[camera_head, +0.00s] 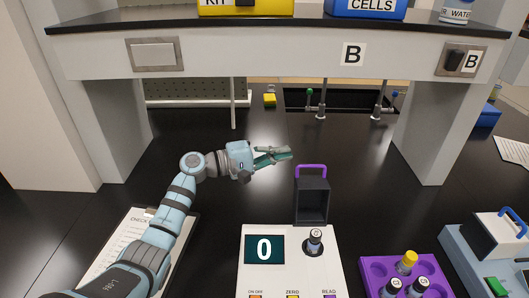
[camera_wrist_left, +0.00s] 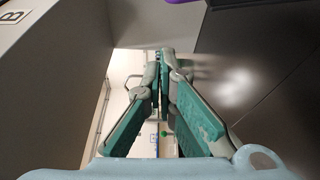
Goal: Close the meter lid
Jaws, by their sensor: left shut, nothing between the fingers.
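The meter (camera_head: 293,268) is a white box with a dark display reading 0 and labelled buttons along its front. Its dark lid (camera_head: 312,200) stands up open at the back, with a purple handle (camera_head: 311,167) on top. A dark vial (camera_head: 314,241) stands in the meter's well in front of the lid. My left gripper (camera_head: 287,154) is shut and empty, a little left of and above the lid handle, not touching it. In the left wrist view its green-padded fingers (camera_wrist_left: 163,75) meet at the tips, and a bit of purple (camera_wrist_left: 180,2) shows at the top edge. My right gripper is not seen.
A purple rack (camera_head: 375,268) with several vials stands right of the meter, beside a grey-blue device (camera_head: 495,250). A clipboard (camera_head: 118,245) lies under my left arm. A shelf (camera_head: 290,50) spans overhead, with posts on both sides. The black bench behind the lid is clear up to the sink.

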